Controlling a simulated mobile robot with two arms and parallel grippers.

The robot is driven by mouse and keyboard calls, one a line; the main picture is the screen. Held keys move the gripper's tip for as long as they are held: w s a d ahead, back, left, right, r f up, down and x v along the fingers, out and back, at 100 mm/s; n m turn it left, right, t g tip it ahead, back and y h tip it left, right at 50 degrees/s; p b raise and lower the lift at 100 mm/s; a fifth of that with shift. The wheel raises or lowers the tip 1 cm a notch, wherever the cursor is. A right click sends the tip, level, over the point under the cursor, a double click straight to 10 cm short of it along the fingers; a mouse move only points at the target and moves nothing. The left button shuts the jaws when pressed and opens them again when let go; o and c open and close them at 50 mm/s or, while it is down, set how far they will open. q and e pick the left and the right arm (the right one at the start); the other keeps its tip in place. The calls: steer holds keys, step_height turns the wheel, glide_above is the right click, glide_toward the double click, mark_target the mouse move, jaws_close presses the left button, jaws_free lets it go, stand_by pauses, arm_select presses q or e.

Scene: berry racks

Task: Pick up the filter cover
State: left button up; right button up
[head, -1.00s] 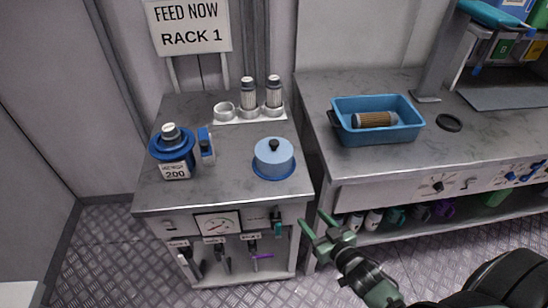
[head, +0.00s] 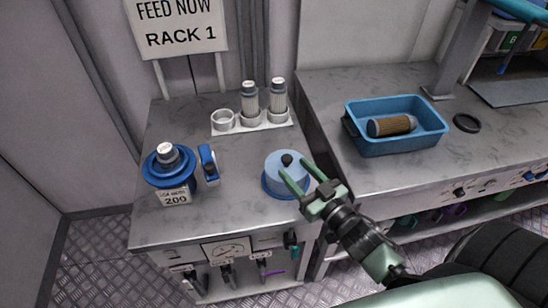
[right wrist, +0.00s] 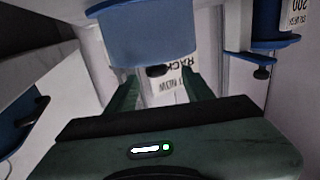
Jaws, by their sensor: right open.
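The filter cover (head: 287,184) is a light blue round lid with a black knob (head: 287,159) on top and a darker blue rim. It stands on the left grey counter near its right edge. My right gripper (head: 295,168) is open, its two green fingers reaching over the cover near the knob. In the right wrist view the blue cover (right wrist: 150,38) shows at the top, with the dark knob (right wrist: 157,71) between the open fingers (right wrist: 158,85). I cannot tell whether the fingers touch it. My left gripper is not in view.
A blue filter housing (head: 170,166) with a 200 label and a small blue tool (head: 208,163) stand left of the cover. Behind is a white holder (head: 253,123) with two filters. A blue tray (head: 397,146) with a brown filter (head: 391,126) is on the right counter, beside a black ring (head: 467,123).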

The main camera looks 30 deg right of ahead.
mark_target(280, 158)
steer(key=shift+w+a, duration=0.1)
steer(key=shift+w, duration=0.8)
steer(key=shift+w+r+p, duration=0.2)
steer(key=shift+w+p, duration=0.2)
steer(key=shift+w, duration=0.55)
steer(key=w, duration=0.4)
steer(key=shift+a+f+p, duration=0.1)
steer(key=shift+p, duration=0.3)
steer(key=shift+w, duration=0.25)
steer(key=c, duration=1)
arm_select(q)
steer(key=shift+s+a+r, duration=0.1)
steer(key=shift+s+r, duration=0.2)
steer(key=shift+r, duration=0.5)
arm_select(e)
steer(key=shift+a, duration=0.1)
jaws_close()
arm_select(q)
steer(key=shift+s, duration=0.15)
